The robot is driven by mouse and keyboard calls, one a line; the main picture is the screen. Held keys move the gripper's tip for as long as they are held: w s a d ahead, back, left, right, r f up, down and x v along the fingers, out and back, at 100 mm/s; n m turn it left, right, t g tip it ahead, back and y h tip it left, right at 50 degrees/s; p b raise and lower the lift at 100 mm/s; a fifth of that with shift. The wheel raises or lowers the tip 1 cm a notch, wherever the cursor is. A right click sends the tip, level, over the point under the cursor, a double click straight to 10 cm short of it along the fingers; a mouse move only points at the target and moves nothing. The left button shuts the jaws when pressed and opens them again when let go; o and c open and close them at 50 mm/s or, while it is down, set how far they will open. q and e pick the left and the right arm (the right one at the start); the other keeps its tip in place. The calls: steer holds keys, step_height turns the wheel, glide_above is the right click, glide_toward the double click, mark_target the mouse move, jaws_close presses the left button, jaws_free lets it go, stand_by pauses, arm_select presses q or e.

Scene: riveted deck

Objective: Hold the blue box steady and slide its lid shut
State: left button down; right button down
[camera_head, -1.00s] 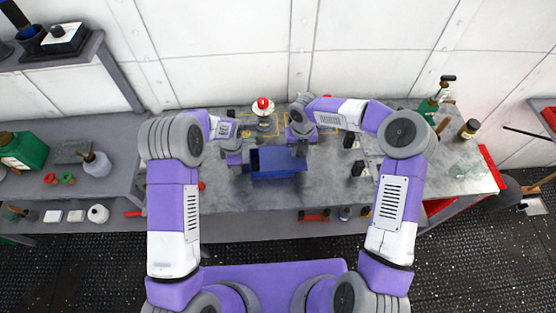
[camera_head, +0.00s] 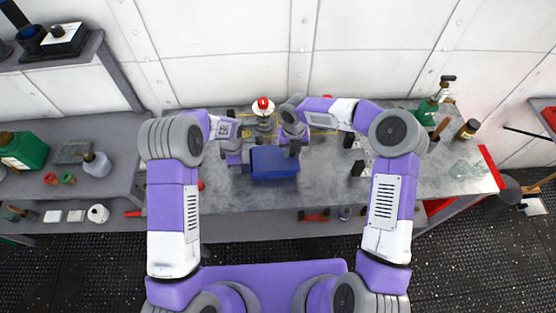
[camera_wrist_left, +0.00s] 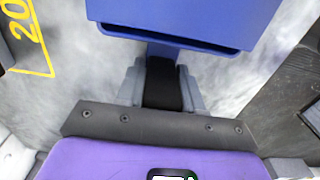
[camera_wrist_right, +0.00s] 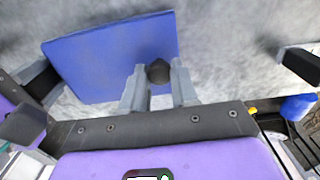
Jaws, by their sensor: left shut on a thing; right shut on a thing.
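The blue box (camera_head: 274,174) sits on the grey workbench, with its blue lid (camera_head: 270,156) over its top; no opening shows in the head view. In the left wrist view the box (camera_wrist_left: 190,15) has a narrow dark slot along its near edge. My left gripper (camera_head: 240,157) is at the box's left end, shut on a black handle (camera_wrist_left: 163,88) that joins the box by a blue stem. My right gripper (camera_head: 291,143) is over the lid's right part. In the right wrist view it is shut on the dark knob (camera_wrist_right: 158,72) on the lid (camera_wrist_right: 105,58).
A red-topped beacon (camera_head: 263,107) stands behind the box. Small black blocks (camera_head: 357,168) lie to the right on the workbench (camera_head: 330,195). The bench in front of the box is clear.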

arm_select(q)
steer(key=shift+d, duration=0.1)
arm_select(e)
steer(key=shift+a, duration=0.45)
steer(key=c, duration=0.8)
jaws_free()
steer(key=shift+r, duration=0.15)
step_height(320, 180, up, 17)
steer(key=shift+f, duration=0.1)
arm_select(q)
steer(key=c, duration=0.6)
jaws_free()
steer(key=shift+c, duration=0.2)
